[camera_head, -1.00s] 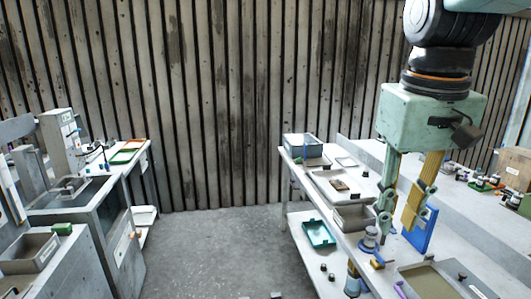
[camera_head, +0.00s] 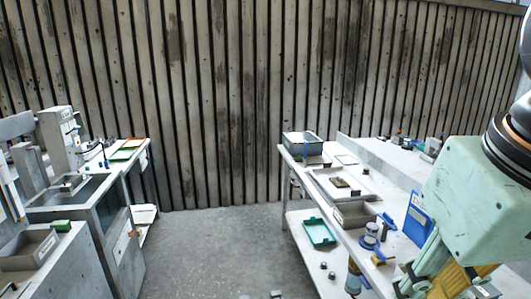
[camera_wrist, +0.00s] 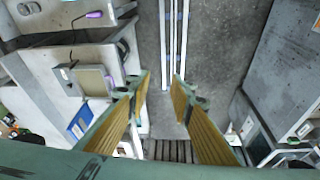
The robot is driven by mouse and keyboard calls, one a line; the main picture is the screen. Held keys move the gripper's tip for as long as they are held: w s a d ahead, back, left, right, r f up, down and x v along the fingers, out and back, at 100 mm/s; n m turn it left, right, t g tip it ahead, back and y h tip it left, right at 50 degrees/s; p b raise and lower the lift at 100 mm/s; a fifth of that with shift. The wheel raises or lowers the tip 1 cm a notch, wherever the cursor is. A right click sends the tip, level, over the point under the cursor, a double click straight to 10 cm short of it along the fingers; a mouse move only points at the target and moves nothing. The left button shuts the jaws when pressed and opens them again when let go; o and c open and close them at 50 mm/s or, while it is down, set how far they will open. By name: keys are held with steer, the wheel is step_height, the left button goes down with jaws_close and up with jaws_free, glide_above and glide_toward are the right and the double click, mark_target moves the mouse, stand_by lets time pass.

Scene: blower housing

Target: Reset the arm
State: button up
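My gripper (camera_wrist: 162,80) shows in the wrist view with its two yellow-padded fingers apart and nothing between them. Bare grey floor and pale rails lie beyond the gap. In the head view my green gripper body is at the lower right, tilted, with its fingers pointing down and left, and the fingertips are cut off by the lower edge. It is in front of the right workbench (camera_head: 322,212).
The right bench holds a grey bin (camera_head: 355,214), a blue board (camera_head: 417,215) and a blue-grey container (camera_head: 302,143). A teal tray (camera_head: 319,232) lies on its lower shelf. Grey machines (camera_head: 75,245) stand on the left.

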steer(key=shift+s+a+f, duration=0.1)
steer(key=shift+s+f, duration=0.35)
steer(key=shift+s, duration=0.3)
steer(key=shift+s+a+f, duration=0.1)
steer(key=shift+s+f, duration=0.3)
steer(key=shift+s, duration=0.3)
